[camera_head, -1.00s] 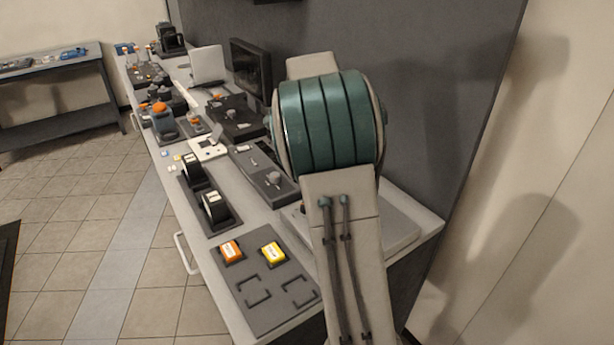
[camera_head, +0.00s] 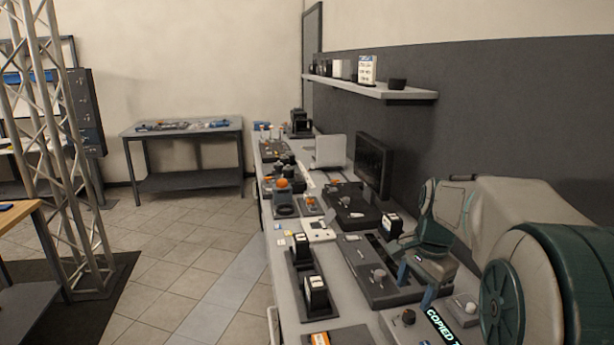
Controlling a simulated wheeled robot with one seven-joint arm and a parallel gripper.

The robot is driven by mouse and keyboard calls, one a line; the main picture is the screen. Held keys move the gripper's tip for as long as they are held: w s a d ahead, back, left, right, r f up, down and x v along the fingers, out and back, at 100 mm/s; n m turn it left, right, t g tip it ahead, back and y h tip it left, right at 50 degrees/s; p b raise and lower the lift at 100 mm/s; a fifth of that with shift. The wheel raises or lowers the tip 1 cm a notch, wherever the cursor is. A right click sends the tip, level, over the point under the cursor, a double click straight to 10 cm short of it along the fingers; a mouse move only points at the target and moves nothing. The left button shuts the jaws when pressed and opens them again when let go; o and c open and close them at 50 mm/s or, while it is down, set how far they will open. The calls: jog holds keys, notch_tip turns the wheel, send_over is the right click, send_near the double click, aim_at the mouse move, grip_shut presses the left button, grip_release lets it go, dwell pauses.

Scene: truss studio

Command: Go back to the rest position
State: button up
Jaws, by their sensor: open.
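My gripper (camera_head: 414,286) is in the right part of the head view, above the grey workbench (camera_head: 290,318). Its two bluish fingers point down and are apart, with nothing seen between them. My large teal and grey arm links fill the lower right and hide that end of the bench. A black block with a white label (camera_head: 392,226) stands just behind the gripper, by a dark grey device (camera_head: 378,277).
Two black blocks with white labels (camera_head: 315,291) stand in a dark tray on the bench. A monitor (camera_head: 373,166) and a wall shelf (camera_head: 372,90) are on the right. A metal truss (camera_head: 58,150) stands left. The tiled floor between is clear.

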jog(key=s+a+f+n, duration=0.2)
jog(key=s+n, duration=0.4)
jog(key=s, duration=0.3)
jog(key=s+a+f+n+t, duration=0.1)
jog(key=s+a+n, duration=0.4)
jog(key=s, duration=0.5)
jog(key=shift+s+a+f+n+t+h, duration=0.2)
jog(key=shift+f+n+t+h, duration=0.15)
jog(key=shift+n, duration=0.45)
jog(key=shift+w, duration=0.1)
grip_shut()
